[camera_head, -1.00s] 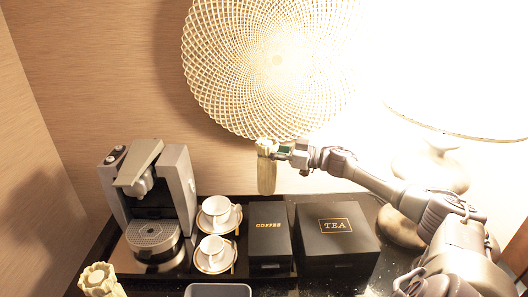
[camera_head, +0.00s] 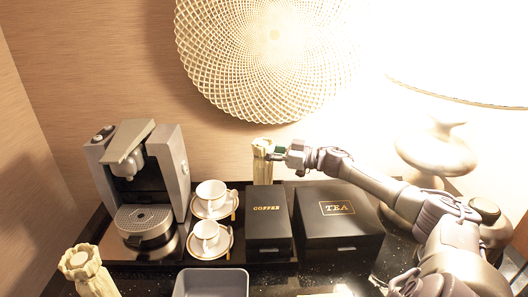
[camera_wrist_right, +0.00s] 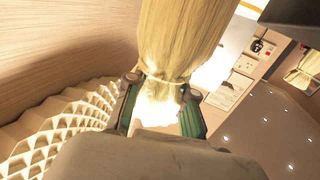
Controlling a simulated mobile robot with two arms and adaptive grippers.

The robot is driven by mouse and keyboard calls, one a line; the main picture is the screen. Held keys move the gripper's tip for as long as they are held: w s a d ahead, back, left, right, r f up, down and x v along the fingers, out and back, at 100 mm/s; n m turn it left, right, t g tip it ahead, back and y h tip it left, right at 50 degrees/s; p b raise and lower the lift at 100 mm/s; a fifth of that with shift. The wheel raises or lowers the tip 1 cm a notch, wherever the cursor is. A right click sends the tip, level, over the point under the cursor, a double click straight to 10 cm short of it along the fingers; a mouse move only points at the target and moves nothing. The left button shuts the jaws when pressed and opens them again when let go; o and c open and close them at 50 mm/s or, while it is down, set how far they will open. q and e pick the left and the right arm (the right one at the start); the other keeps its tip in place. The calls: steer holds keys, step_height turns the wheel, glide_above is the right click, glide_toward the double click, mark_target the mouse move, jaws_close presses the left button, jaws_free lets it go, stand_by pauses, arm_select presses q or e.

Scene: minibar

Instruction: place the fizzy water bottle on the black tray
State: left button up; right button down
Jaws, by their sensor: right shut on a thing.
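A pale bottle-shaped thing (camera_head: 263,165), seemingly the fizzy water bottle, is upright at the back, above or behind the coffee box. Its label is unreadable, and its lower end seems hidden behind the box. My right gripper (camera_head: 272,151) is shut on it near its top. In the right wrist view, the pale bottle (camera_wrist_right: 182,40) sits between the green-edged fingers (camera_wrist_right: 160,112). The black tray (camera_head: 215,260) lies on the counter under the coffee machine, cups and boxes. I cannot tell whether the bottle touches the tray. My left gripper is not in view.
The coffee machine (camera_head: 145,190) fills the tray's left. Two white cups (camera_head: 211,193) (camera_head: 206,236) on saucers stand beside the coffee box (camera_head: 267,225) and tea box (camera_head: 338,215). A grey bin (camera_head: 211,284), a pale fluted object (camera_head: 88,272) and a lamp (camera_head: 435,150) stand around it.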

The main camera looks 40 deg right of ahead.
steer(key=shift+f, duration=0.4)
steer(key=c, duration=0.9)
jaws_free()
steer(key=shift+f, duration=0.1)
steer(key=shift+s, duration=0.1)
steer(key=v, duration=0.7)
steer(key=shift+s+f, duration=0.15)
steer(key=shift+s, duration=0.1)
